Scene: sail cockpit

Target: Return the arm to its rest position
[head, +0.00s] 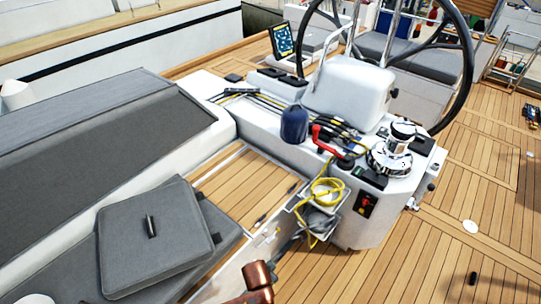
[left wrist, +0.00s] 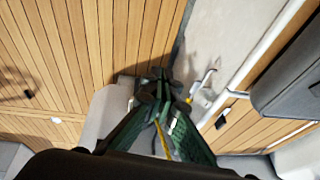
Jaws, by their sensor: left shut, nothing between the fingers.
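My left gripper (left wrist: 157,88) shows in the left wrist view, with its dark green fingers brought together at the tips. It is shut and holds nothing. It is over the teak deck (left wrist: 80,50) beside a pale cockpit side panel (left wrist: 218,35). I cannot make out the left gripper in the head view. My right gripper is in neither view.
The white console (head: 345,90) carries a chrome winch (head: 392,150), a navy cover (head: 294,124) and a red handle (head: 322,143). Yellow rope (head: 326,190) hangs in a side pocket. A grey cushion (head: 155,240) lies on the left seat. Deck at right (head: 420,265) is mostly open.

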